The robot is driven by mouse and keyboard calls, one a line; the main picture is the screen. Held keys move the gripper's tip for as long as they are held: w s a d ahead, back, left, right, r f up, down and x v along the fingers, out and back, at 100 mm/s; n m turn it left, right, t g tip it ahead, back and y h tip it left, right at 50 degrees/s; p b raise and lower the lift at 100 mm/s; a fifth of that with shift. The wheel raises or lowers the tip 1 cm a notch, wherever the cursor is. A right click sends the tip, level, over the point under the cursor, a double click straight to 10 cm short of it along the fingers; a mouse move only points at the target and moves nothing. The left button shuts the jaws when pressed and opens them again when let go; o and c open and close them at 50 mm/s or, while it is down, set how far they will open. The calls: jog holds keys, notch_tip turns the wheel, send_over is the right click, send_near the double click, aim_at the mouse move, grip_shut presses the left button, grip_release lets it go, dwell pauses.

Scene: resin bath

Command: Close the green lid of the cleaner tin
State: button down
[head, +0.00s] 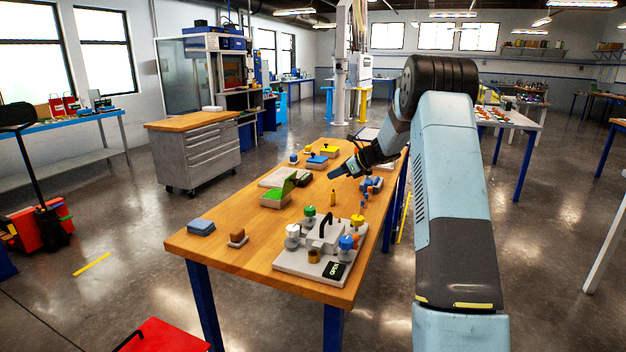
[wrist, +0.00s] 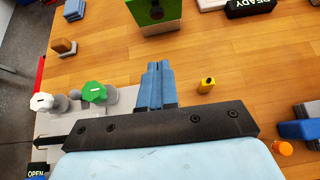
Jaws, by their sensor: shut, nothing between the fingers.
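The cleaner tin (head: 275,203) is a small grey box on the wooden table, left of my gripper in the head view. In the wrist view the green lid (wrist: 148,12) shows at the top edge, partly cut off, beyond my fingertips. My gripper (head: 335,173) is above the table to the right of the tin, apart from it. Its blue fingers (wrist: 158,68) are together and empty.
A grey fixture plate (head: 290,262) with a green knob (wrist: 94,92), white knob and black handle stands at the near end. A small yellow piece (wrist: 207,85) stands right of my fingers. Blue and brown blocks (head: 201,227) lie near the left edge. Bare wood surrounds the tin's near side.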

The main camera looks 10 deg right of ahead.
jog(key=w+a+r+x, duration=0.1)
jog(key=r+x, duration=0.1)
jog(key=x, duration=1)
jog(key=shift+w+a, duration=0.15)
jog(key=shift+a, duration=0.1)
jog(key=shift+r, duration=0.15)
